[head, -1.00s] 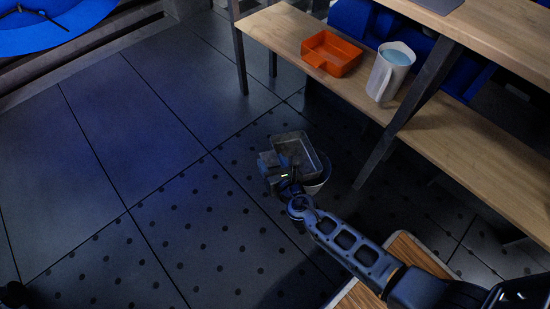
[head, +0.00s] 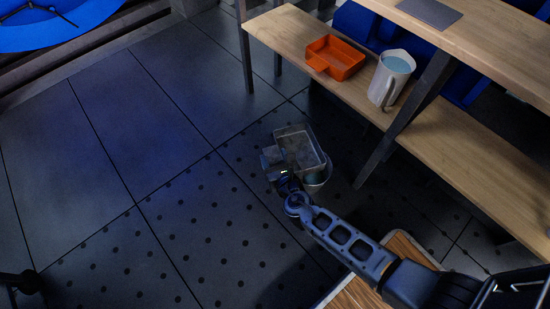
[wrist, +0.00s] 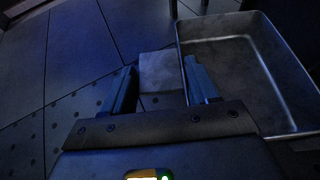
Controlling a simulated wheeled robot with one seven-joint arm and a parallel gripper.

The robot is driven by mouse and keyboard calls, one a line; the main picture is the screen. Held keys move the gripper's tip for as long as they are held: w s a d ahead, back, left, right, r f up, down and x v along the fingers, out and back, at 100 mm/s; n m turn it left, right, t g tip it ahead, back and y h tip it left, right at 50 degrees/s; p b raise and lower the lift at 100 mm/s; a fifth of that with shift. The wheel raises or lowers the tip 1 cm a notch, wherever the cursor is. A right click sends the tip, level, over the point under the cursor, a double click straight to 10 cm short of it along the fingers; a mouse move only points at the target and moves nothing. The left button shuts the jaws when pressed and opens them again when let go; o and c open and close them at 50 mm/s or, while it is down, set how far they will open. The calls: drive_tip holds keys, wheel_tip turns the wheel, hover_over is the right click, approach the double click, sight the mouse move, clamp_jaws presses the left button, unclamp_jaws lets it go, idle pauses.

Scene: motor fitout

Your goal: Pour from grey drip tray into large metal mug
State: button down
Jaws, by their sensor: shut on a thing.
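The grey drip tray (head: 309,149) is a shallow rectangular pan, held up over the dotted floor and apparently tilted. In the wrist view the tray (wrist: 235,75) is at the right; its inside looks bare grey, and I cannot make out liquid. My gripper (head: 283,171) is shut on the tray's blocky grey handle, which shows between the fingers in the wrist view (wrist: 160,72). A round, pale-rimmed vessel (head: 318,184), seemingly the large metal mug, is just below the tray's near right side. The tray hides much of it; its inside looks bluish.
A wooden shelf bench (head: 285,28) at the upper right holds an orange tray (head: 336,57) and a pale jug (head: 388,82) of blue liquid. Its dark leg (head: 385,150) stands right of the vessel. A wood-topped surface (head: 345,290) is at the bottom.

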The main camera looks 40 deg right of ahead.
drive_tip(key=shift+r+p, duration=2.55)
drive_tip(key=shift+r, duration=0.45)
